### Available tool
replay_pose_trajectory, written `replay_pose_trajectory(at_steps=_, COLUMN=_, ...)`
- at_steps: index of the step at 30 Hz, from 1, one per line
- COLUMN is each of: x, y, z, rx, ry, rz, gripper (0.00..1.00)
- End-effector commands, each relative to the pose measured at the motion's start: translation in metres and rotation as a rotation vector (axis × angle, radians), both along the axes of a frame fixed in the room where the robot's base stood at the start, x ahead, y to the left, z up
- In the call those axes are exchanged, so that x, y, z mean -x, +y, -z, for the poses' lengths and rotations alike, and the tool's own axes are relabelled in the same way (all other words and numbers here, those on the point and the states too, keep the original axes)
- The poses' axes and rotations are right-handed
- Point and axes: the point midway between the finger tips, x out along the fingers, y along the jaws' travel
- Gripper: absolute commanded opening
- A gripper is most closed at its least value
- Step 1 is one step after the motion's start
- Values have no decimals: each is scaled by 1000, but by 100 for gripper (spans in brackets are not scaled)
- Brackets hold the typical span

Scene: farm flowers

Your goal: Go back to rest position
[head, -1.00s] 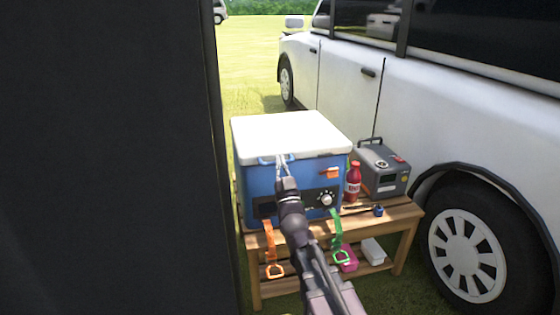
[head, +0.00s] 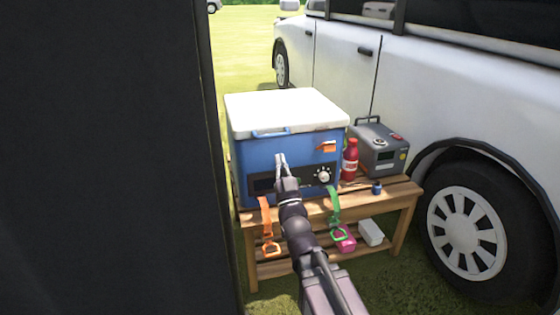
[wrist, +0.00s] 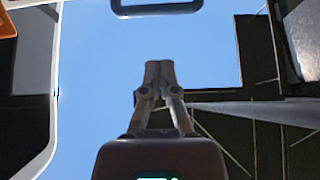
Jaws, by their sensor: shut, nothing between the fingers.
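My gripper (head: 281,159) is shut and empty. In the head view it is in front of the blue cooler (head: 285,151), near its front face and control panel. In the wrist view the closed fingertips (wrist: 159,72) are against a plain blue surface, with the handle (wrist: 157,7) at the top edge. Whether the fingers touch the cooler I cannot tell. The cooler has a white lid (head: 285,110), which is down. My arm hides part of the cooler's front.
The cooler stands on a wooden bench (head: 398,189) with a red bottle (head: 350,160) and a grey power box (head: 378,150). Orange (head: 266,224) and green (head: 335,208) straps hang in front. A white vehicle (head: 440,105) stands at right; a dark panel (head: 100,160) fills the left.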

Motion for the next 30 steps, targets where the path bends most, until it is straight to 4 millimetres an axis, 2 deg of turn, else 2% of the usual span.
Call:
replay_pose_trajectory(at_steps=10, x=-1, y=-1, z=0, rx=1, ry=6, rz=2, gripper=0)
replay_pose_trajectory(at_steps=16, x=-10, y=-7, z=4, rx=25, ry=83, rz=14, gripper=0)
replay_pose_trajectory(at_steps=23, x=-31, y=-23, z=22, rx=86, ry=303, rz=44, gripper=0)
replay_pose_trajectory(at_steps=30, x=-43, y=-49, z=54, rx=156, ry=600, rz=83, gripper=0)
